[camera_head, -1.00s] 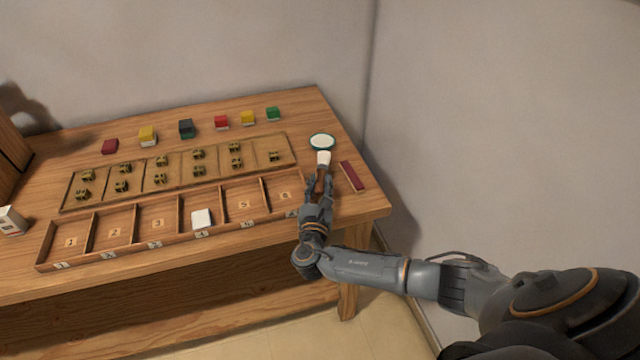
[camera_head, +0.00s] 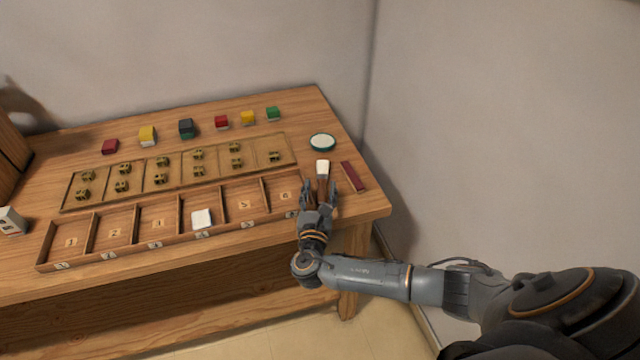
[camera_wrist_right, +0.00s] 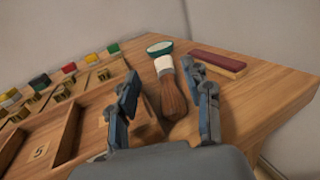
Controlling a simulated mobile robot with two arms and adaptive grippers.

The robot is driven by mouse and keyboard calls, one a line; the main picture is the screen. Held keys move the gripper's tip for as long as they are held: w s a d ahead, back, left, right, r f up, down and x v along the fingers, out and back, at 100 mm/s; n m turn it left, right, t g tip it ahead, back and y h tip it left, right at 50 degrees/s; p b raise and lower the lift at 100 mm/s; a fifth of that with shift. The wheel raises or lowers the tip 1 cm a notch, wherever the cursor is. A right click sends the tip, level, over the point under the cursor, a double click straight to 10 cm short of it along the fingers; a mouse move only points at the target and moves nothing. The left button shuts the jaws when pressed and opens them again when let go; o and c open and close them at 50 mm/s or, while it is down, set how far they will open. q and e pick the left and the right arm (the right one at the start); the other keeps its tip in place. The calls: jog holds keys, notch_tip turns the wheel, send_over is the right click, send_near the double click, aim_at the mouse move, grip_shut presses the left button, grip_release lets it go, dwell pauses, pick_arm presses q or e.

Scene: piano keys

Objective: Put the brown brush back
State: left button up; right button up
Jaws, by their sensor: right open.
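The brown brush (camera_head: 322,172) lies on the table at its right end, white bristles pointing away from me, just in front of a round teal-rimmed dish. In the right wrist view the brush's brown handle (camera_wrist_right: 174,98) lies between the spread fingers. My right gripper (camera_head: 319,190) is open around the handle end, its fingers apart; it also shows in the right wrist view (camera_wrist_right: 165,95). The handle's near end is partly hidden by the gripper in the head view. My left gripper is not in view.
The teal-rimmed dish (camera_head: 322,142) stands behind the brush. A dark red bar (camera_head: 353,176) lies to its right, near the table edge. A numbered wooden tray (camera_head: 128,252) is to the left, with a white block (camera_head: 201,218) in it. Several coloured blocks stand at the back.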

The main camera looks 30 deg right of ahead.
jog(key=v, duration=1)
jog(key=shift+r+b, duration=0.25)
jog(key=shift+b, duration=0.15)
